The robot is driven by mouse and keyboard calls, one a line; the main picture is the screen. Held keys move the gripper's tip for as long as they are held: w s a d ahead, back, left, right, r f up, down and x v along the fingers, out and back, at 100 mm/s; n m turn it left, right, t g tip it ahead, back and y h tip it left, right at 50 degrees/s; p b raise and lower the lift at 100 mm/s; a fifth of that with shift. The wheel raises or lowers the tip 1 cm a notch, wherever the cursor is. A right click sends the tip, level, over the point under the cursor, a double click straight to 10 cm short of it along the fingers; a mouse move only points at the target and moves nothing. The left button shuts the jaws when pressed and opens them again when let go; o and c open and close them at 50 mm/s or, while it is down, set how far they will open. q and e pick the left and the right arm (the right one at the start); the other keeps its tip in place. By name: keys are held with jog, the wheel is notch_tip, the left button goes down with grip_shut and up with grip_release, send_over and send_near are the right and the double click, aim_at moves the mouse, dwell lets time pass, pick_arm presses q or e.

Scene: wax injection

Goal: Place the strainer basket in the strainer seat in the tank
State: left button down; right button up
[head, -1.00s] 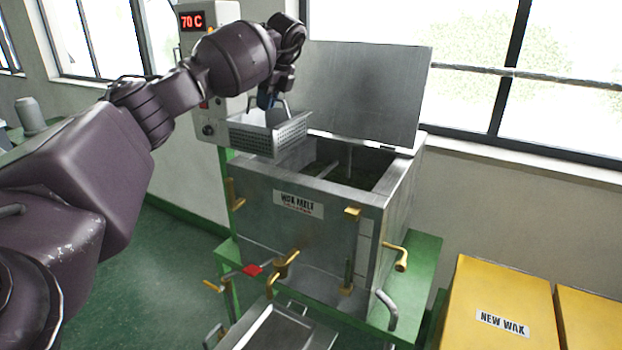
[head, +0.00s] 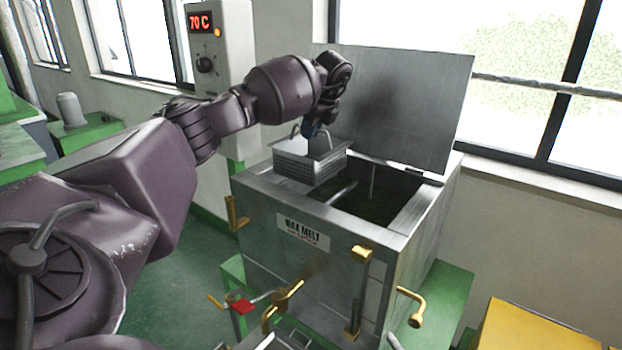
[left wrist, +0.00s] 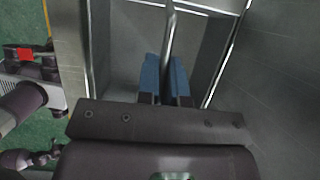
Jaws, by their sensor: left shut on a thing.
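The strainer basket (head: 309,164) is a grey perforated metal box with a raised handle. It hangs over the left part of the open wax melt tank (head: 350,245), near the tank's left rim. My left gripper (head: 311,131) is shut on the basket's handle from above. In the left wrist view the blue fingertips (left wrist: 164,76) close on the handle bar (left wrist: 170,40), with the basket's inside (left wrist: 205,50) beyond. Inside the tank a grey bar shows; the strainer seat cannot be made out clearly. My right gripper is not in view.
The tank's lid (head: 405,105) stands open at the back. A control box (head: 222,50) reading 70 C stands behind my left arm. Brass handles (head: 362,254) stick out from the tank's front. A yellow box (head: 530,328) is at the lower right.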

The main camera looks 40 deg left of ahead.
pick_arm(q)
notch_tip(320, 180, down, 8)
jog(key=shift+r, duration=0.1)
jog(key=shift+f, duration=0.45)
notch_tip(320, 180, down, 4)
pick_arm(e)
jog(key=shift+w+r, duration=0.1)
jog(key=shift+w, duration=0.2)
pick_arm(q)
jog(key=c, duration=1.3)
grip_release()
jog(key=shift+o, duration=0.2)
